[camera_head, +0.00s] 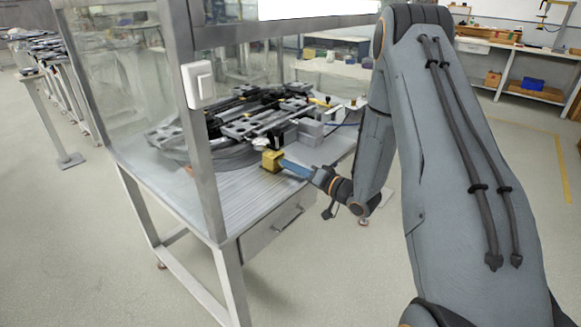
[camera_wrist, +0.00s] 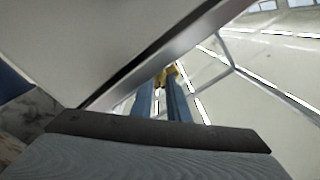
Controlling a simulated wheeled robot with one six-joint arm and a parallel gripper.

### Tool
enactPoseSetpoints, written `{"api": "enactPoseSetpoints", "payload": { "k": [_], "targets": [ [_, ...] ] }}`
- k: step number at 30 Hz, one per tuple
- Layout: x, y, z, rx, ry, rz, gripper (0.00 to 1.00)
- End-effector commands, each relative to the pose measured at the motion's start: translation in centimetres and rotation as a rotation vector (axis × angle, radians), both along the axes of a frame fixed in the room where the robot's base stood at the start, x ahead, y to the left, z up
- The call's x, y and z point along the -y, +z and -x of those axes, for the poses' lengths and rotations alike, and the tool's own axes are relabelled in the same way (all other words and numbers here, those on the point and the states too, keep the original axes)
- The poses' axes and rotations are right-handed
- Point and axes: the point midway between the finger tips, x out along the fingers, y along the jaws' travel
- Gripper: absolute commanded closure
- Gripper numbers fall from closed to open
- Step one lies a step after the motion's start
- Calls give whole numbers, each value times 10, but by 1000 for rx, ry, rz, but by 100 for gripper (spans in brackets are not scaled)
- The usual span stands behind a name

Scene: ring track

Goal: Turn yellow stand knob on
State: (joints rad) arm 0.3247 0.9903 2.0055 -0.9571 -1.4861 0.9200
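A yellow, box-shaped stand (camera_head: 272,161) sits on the near side of the metal table, beside the ring track apparatus (camera_head: 265,115). My gripper (camera_head: 284,163) reaches it from the right, its blue fingers ending at the stand's right side. In the wrist view, my gripper (camera_wrist: 167,80) shows two blue fingers with a gap between them. A small yellow part (camera_wrist: 168,73) shows at their tips. I cannot tell whether the fingers press on it. The knob itself is too small or hidden to make out, and so is its setting.
A grey metal post (camera_head: 205,150) with a white switch plate (camera_head: 198,84) stands left of the stand, along the glass enclosure. The metal tabletop (camera_head: 215,205) is bare in front. A drawer (camera_head: 275,222) is below its edge. Open floor (camera_head: 340,280) lies nearer.

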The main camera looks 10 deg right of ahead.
Motion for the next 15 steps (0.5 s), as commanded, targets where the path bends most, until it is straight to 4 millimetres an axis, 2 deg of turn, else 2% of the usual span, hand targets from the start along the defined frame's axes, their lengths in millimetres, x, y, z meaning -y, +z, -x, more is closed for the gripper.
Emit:
{"api": "enactPoseSetpoints", "payload": {
  "k": [9,15],
  "targets": [
    [30,-1,40,-1,-3,-1,85],
    [41,0,55,0,-1,0,85]
  ]
}}
